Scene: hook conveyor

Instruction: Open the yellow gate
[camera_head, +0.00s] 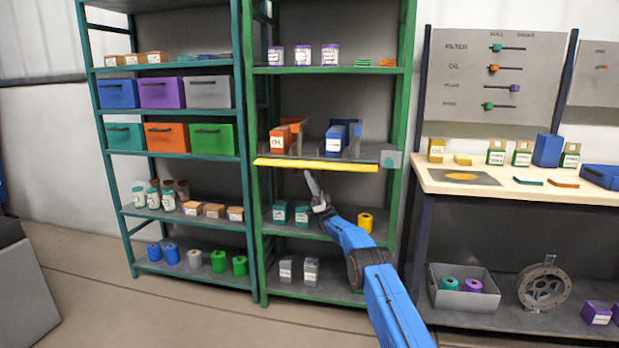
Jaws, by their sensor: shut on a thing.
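The yellow gate (340,166) is a long bar lying level across the front edge of the green rack's middle shelf. Its right end meets a grey block (390,159) with a small teal part. My gripper (309,175) is just below the left-middle of the gate, its tip against the bar's lower edge. It is shut on the gate, though the grip itself is small and partly hidden. Behind the gate, an orange box (281,139) and a blue box (336,140) stand on the shelf.
Teal boxes (301,214) and a yellow roll (365,221) stand on the shelf below, near my arm. The green right post (400,120) rises beside the gate's end. A workbench (500,182) stands at the right. The floor in front of the racks is clear.

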